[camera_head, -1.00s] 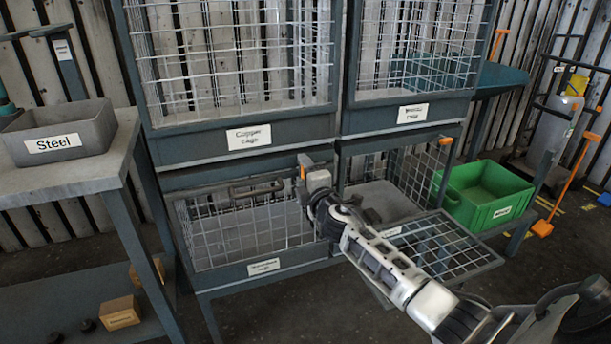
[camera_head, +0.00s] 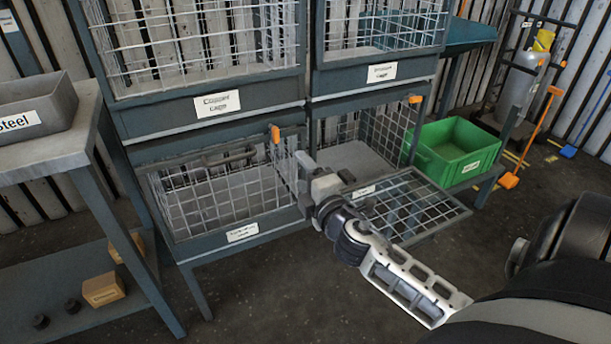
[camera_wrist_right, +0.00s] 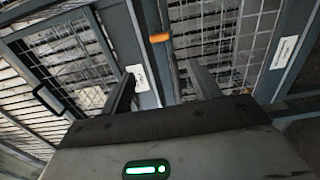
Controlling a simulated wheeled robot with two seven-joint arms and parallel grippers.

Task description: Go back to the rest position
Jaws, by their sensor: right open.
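My right gripper (camera_head: 306,172) is in front of the lower cages in the head view, close to the post between them. In the right wrist view its two fingers (camera_wrist_right: 163,88) stand apart with nothing between them. An orange latch (camera_wrist_right: 160,37) shows beyond the fingertips. The lower left cage (camera_head: 225,205) is left of the gripper. The lower right cage has its mesh door (camera_head: 410,205) folded down and out, just right of the gripper. My left gripper is not in view.
A steel bin (camera_head: 35,105) stands on a bench (camera_head: 50,158) at the left. A green crate (camera_head: 455,150) is right of the cages. Small boxes (camera_head: 103,290) lie on the bench's lower shelf. An orange-handled tool (camera_head: 511,180) and a gas cylinder (camera_head: 520,80) are at the back right. Floor in front is clear.

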